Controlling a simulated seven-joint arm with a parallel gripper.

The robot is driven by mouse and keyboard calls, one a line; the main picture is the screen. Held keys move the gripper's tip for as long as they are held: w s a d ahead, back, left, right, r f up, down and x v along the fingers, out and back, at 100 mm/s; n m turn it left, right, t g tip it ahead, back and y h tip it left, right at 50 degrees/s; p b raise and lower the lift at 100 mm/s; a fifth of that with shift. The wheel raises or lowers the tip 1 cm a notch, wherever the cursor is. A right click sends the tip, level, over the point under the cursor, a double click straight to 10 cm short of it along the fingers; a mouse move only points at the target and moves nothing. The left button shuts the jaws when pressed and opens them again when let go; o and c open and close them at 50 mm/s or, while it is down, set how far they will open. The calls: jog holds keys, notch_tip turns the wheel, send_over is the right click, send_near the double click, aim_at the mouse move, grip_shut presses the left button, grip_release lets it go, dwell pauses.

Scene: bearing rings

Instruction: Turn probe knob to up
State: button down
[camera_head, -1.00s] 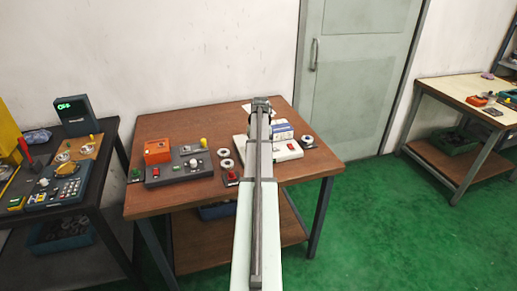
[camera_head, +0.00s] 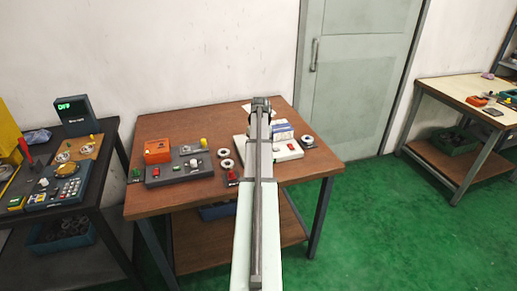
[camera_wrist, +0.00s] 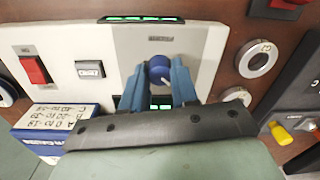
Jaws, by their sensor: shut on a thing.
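A round blue knob (camera_wrist: 159,69) sits on the grey section of a white panel (camera_wrist: 203,45) in the wrist view. Its short white pointer line faces the lower right of that picture. My gripper (camera_wrist: 158,80) has one blue finger on each side of the knob and is shut on it. Small lit green markings (camera_wrist: 161,103) show between the fingers below the knob. In the head view the white panel (camera_head: 290,152) lies on the brown table, and my arm hides the knob and fingertips.
A red rocker switch (camera_wrist: 34,70) and a small white-labelled button (camera_wrist: 90,70) are on the same panel. A blue-and-white box (camera_wrist: 55,122) stands beside it. Metal rings (camera_wrist: 258,59) lie close by. A dark grey control box (camera_head: 180,166) is on the table's left.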

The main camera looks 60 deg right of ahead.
jog(key=c, duration=0.9)
grip_release()
jog(key=shift+o, duration=0.2)
jog(key=shift+r, duration=0.15)
notch_tip(320, 180, up, 14)
jog(key=shift+s+d+f, duration=0.15)
jog(key=shift+d+f, duration=0.05)
